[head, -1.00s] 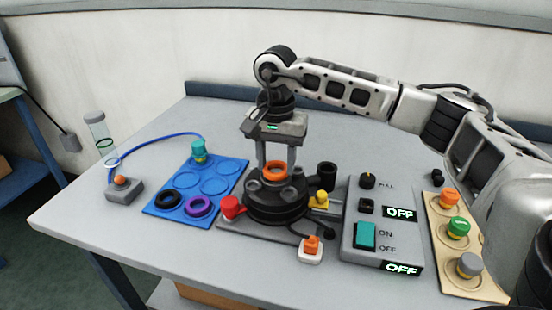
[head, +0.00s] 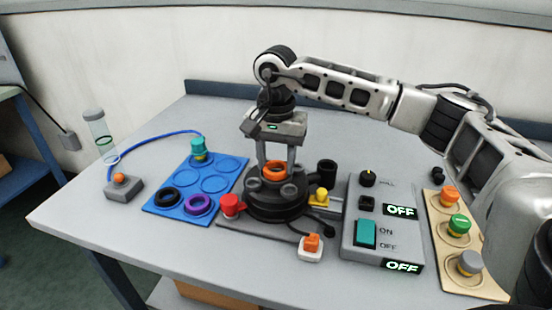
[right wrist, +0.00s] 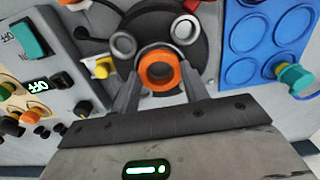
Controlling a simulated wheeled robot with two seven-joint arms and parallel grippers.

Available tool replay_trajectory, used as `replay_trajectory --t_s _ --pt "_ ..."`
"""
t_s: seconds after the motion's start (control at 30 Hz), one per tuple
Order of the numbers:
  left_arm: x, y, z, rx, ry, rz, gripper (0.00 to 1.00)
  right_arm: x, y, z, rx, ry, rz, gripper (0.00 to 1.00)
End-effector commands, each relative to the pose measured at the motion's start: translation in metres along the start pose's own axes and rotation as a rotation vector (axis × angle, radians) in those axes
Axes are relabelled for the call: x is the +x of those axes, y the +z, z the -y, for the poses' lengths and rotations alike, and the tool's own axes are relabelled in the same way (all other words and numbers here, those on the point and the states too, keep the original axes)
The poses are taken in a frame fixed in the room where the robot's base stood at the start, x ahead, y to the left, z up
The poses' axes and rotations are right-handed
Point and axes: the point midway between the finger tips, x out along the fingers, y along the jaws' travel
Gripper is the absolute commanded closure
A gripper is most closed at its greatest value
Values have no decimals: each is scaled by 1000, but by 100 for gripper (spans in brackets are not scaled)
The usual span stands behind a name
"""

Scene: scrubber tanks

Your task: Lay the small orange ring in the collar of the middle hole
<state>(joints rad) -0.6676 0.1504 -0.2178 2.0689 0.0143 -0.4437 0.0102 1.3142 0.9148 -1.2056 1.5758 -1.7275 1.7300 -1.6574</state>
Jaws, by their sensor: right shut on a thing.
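The small orange ring (head: 274,177) is at the middle of the round dark fixture (head: 262,207). My right gripper (head: 275,170) points down from above and is shut on the ring. In the right wrist view the ring (right wrist: 146,70) sits between the two fingertips, over the middle of the fixture. I cannot tell whether the ring touches the collar, because ring and fingers hide the middle hole. Two grey round caps (right wrist: 123,45) stand on the fixture beside the ring. My left gripper is out of view.
Left of the fixture is a blue tray (head: 226,180) with a black ring (head: 166,206), a purple ring (head: 187,207) and a teal-topped fitting (head: 198,147). A red knob (head: 229,205) is close by. A switch box (head: 375,257) stands right, then a board with coloured knobs (head: 443,276).

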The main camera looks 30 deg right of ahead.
Motion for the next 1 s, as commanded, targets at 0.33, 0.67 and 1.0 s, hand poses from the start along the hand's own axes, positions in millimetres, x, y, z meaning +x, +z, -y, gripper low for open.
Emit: replay_trajectory --t_s 0.33,0.67,1.0 --pt "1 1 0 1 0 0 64 1 0 0 0 0 0 44" --pt "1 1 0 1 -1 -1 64 1 0 0 0 0 0 10" --pt "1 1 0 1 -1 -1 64 1 0 0 0 0 0 0"
